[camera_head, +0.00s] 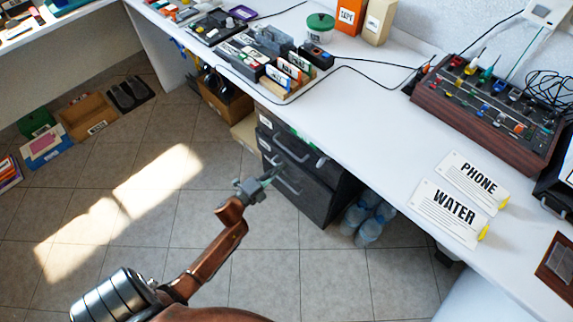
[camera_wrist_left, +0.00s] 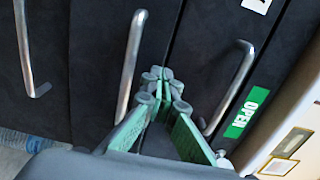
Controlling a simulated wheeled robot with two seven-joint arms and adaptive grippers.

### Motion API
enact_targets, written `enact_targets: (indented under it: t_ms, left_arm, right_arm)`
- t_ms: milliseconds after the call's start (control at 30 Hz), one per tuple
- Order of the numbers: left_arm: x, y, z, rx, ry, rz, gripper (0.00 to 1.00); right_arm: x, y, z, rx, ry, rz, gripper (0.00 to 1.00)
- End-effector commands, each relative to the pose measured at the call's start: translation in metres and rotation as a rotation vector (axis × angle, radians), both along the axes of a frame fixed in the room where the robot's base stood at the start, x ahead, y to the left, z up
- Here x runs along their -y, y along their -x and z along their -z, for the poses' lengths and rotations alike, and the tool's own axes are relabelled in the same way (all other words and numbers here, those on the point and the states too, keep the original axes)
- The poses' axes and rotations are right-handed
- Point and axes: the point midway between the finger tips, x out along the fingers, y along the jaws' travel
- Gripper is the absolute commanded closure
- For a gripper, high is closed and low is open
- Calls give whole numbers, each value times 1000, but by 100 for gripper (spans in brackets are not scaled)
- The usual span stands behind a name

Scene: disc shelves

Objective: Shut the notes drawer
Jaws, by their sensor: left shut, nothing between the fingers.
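A dark drawer cabinet (camera_head: 318,192) stands under the white desk, with metal bar handles on its front. In the left wrist view three handles show on dark drawer fronts: a left one (camera_wrist_left: 30,55), a middle one (camera_wrist_left: 130,65) and a right one (camera_wrist_left: 228,88). A green OPEN label (camera_wrist_left: 247,113) is beside the right handle. I cannot read which drawer is for notes, or tell how far any stands out. My left gripper (camera_head: 271,176) is shut and empty in front of the cabinet; in the wrist view its fingertips (camera_wrist_left: 165,80) point between the middle and right handles. My right gripper is not in view.
Water bottles (camera_head: 368,222) stand on the floor right of the cabinet, and a brown box (camera_head: 225,100) is to its left. The desk (camera_head: 375,115) overhangs the cabinet, bearing a mixing console (camera_head: 480,105) and PHONE and WATER cards. The tiled floor (camera_head: 290,265) in front is clear.

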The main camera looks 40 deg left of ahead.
Motion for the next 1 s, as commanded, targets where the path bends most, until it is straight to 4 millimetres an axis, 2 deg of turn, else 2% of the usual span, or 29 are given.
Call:
enact_targets:
  t_ms: [33,200,567,800,1000]
  left_arm:
    - [1,-5,3,-2,0,1,100]
    - [1,-13,1,-1,0,0,100]
    - [1,-14,-1,1,0,0,100]
    - [3,-39,-1,2,0,1,100]
    - [4,-40,-1,1,0,1,100]
  right_arm:
    - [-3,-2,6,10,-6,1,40]
    - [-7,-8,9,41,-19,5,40]
    - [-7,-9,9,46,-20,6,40]
    - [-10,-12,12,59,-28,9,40]
    - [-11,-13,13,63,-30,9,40]
